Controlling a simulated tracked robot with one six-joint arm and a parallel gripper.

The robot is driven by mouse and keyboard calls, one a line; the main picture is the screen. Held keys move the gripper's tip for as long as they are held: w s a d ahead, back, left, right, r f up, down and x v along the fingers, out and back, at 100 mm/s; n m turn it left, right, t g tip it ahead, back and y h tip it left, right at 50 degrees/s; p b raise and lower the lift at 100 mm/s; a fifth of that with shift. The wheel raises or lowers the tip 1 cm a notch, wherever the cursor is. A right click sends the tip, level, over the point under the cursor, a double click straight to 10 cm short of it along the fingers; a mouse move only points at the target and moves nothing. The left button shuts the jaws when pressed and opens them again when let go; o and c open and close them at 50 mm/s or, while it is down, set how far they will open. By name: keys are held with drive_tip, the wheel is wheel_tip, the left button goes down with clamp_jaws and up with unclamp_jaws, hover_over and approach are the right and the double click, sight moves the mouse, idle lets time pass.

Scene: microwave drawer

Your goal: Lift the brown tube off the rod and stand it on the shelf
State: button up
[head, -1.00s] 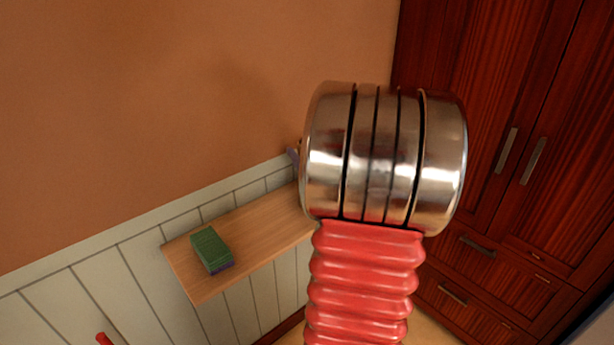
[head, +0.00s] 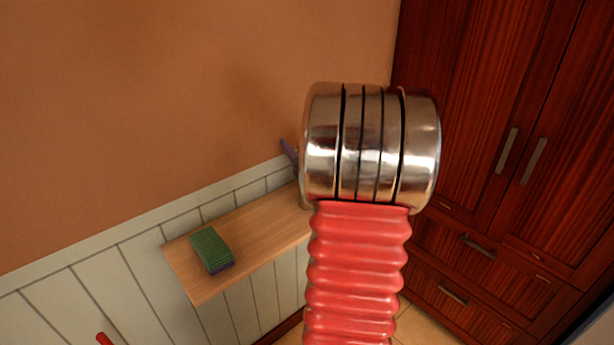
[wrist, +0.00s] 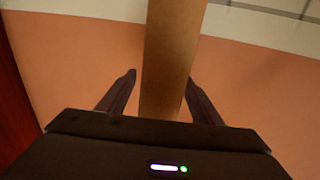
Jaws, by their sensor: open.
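The brown tube (wrist: 172,50) runs down the middle of the wrist view, from the top edge to behind the dark body of my gripper. My gripper (wrist: 158,97) is open, with one dark finger on each side of the tube. A gap shows on the left of the tube, and the right finger looks closer to it. The rod is not visible. The wooden shelf (head: 255,238) is on the wall in the head view. There my arm hides the tube and most of my gripper; only a small dark purplish piece (head: 288,149) shows beside the arm.
A green sponge-like block (head: 211,250) with a purple underside lies near the shelf's left end. The shelf's middle is clear; my arm covers its right end. Dark red wooden cabinets (head: 480,120) stand at the right. A small red object (head: 104,339) shows at the lower left.

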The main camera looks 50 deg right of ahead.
drive_tip(key=shift+c, duration=0.3)
drive_tip(key=c, duration=1.3)
drive_tip(key=shift+r, duration=0.15)
wheel_tip(320, 180, up, 28)
drive_tip(key=shift+f, duration=0.2)
drive_tip(key=shift+f, duration=0.75)
